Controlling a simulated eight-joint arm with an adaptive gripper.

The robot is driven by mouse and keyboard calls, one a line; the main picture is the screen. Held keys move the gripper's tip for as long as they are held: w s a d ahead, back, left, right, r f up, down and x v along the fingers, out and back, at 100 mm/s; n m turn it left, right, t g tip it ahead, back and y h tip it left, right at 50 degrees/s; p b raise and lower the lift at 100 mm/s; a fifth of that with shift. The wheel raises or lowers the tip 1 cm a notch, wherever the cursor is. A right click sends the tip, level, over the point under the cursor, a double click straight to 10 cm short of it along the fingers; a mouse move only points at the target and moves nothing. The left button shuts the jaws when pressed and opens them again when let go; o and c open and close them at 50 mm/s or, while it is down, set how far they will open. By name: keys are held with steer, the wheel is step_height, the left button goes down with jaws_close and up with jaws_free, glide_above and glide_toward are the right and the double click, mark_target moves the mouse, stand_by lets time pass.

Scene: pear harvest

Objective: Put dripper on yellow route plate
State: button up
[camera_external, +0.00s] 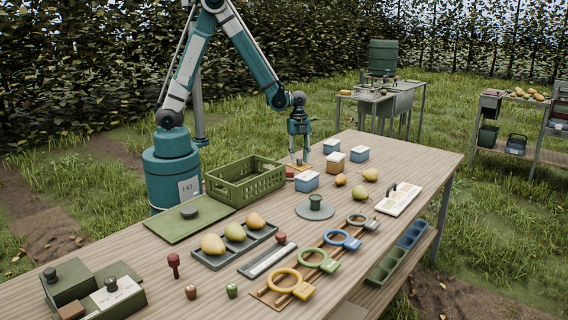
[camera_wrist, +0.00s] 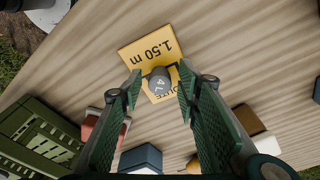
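The yellow route plate (camera_wrist: 146,48) lies on the wooden table, marked "1.50 m" with further lettering partly covered. A small grey dripper (camera_wrist: 160,79) with a "4" on its top appears over the plate, near the edge closer to my gripper. It seems to stand on the plate, but contact is hidden. My gripper (camera_wrist: 160,92) has its two green fingers apart on either side of the dripper, with gaps visible. In the external view, my gripper (camera_external: 299,157) points down just above the plate (camera_external: 303,166) at the table's back edge. The dripper cannot be made out there.
A green crate (camera_external: 245,182) and a red block (camera_external: 290,172) stand to the left of the plate. Blue-and-white boxes (camera_external: 307,181) and a brown box (camera_external: 334,162) stand nearby. Pears, a tray and coloured rings (camera_external: 285,281) occupy the front.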

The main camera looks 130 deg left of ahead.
mark_target(298, 158)
step_height(298, 158, up, 11)
steer(key=s+p, duration=0.1)
steer(key=p, duration=0.1)
steer(key=shift+a+r, duration=0.2)
steer(key=shift+a, duration=0.15)
steer(key=shift+s, duration=0.1)
stand_by(0.6)
steer(key=w+d+r+n+t+y, duration=0.1)
steer(key=w+d+r+n, duration=0.1)
steer(key=d+r, duration=0.75)
steer(key=w+d+r+n+t+y, duration=0.15)
steer(key=d+r, duration=0.25)
steer(key=d, duration=1)
steer(key=s+d+r+n+t, duration=0.1)
steer(key=s+d, duration=0.1)
steer(key=d, duration=0.5)
steer(key=s+d+r+n+t+h, duration=0.1)
steer(key=s+d+r, duration=0.1)
steer(key=d, duration=0.5)
steer(key=s+d+r+n+t, duration=0.1)
steer(key=s+d+r, duration=0.1)
steer(key=d, duration=0.5)
steer(key=shift+s+d+h, duration=0.2)
steer(key=shift+s+h, duration=0.15)
steer(key=shift+s, duration=0.4)
